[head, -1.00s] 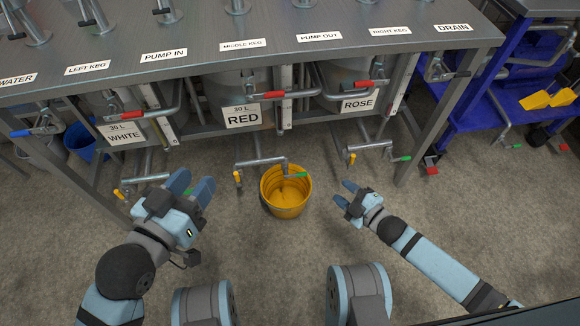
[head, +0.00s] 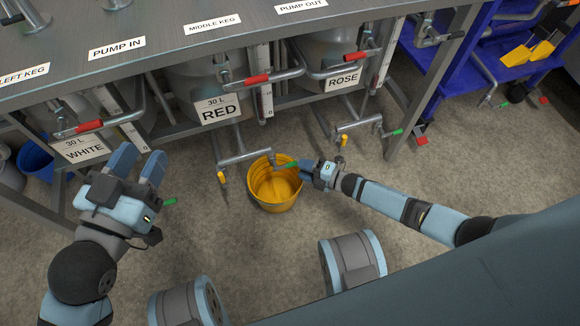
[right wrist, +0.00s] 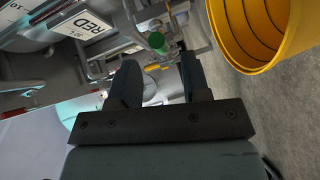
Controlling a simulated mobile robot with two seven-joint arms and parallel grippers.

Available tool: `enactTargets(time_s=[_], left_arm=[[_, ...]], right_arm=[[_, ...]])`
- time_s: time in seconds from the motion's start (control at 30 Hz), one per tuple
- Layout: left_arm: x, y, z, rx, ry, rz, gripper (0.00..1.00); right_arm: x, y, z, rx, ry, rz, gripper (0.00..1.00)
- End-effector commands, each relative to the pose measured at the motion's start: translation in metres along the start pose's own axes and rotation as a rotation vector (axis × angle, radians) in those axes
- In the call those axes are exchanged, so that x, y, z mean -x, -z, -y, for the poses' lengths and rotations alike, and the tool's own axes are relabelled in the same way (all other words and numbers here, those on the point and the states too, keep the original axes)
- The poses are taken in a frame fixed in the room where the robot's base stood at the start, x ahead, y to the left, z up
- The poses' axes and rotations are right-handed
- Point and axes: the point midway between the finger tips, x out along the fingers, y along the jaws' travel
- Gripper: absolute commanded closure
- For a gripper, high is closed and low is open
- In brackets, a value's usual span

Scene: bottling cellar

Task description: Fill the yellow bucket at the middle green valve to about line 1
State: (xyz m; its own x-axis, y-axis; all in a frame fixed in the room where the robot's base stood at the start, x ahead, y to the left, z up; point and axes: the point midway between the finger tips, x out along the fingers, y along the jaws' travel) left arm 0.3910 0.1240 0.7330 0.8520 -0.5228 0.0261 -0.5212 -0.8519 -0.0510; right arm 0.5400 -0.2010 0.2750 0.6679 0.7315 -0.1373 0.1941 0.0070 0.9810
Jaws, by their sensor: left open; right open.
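The yellow bucket (head: 276,192) stands upright on the floor below the middle keg marked RED, under the end of its outlet pipe. Dark lines ring its inner wall in the right wrist view (right wrist: 262,32); I cannot make out any liquid. The middle green valve handle (head: 291,165) is above the bucket's rim. My right gripper (head: 306,168) is open beside this handle. In the right wrist view the green handle (right wrist: 156,41) shows end-on ahead of the open, empty fingers (right wrist: 160,80). My left gripper (head: 138,165) is open and empty at the left, well away from the bucket.
Another green handle (head: 169,202) shows beside my left gripper, and one (head: 396,132) is to the right. A yellow handle (head: 222,178) is left of the bucket. Red handles (head: 257,78) run along the kegs under the steel counter (head: 150,65). Floor in front is clear.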

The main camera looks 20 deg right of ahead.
Motion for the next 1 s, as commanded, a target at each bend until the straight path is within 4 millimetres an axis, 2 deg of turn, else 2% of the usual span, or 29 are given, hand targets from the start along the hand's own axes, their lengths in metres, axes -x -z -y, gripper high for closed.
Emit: enactTargets(time_s=[0.03,0.1,0.3,0.67,0.7,0.87,0.9,1.0], left_arm=[[-0.001,-0.004,0.002,-0.025,0.001,-0.013,0.57],[-0.002,-0.003,0.004,-0.054,0.002,-0.028,0.57],[-0.004,-0.001,0.008,-0.108,0.008,-0.058,0.57],[-0.003,0.004,0.009,-0.132,0.005,-0.073,0.57],[-0.003,0.003,0.009,-0.133,0.005,-0.072,0.57],[-0.003,0.003,0.009,-0.134,0.004,-0.07,0.57],[-0.003,0.003,0.009,-0.134,0.004,-0.069,0.57],[-0.003,0.003,0.009,-0.133,0.005,-0.069,0.57]], right_arm=[[-0.012,-0.001,0.003,0.001,-0.002,0.0,0.57],[-0.024,-0.001,0.003,0.001,-0.002,0.0,0.57],[-0.047,-0.001,0.001,0.0,0.0,0.001,0.57],[-0.053,0.0,0.0,-0.001,0.0,0.001,0.57],[-0.053,0.0,0.0,-0.001,0.0,0.001,0.59],[-0.052,0.0,0.0,-0.001,0.0,0.001,0.96],[-0.052,-0.001,0.0,-0.001,0.0,0.001,1.0],[-0.052,-0.001,0.0,-0.001,0.0,0.001,1.0]])
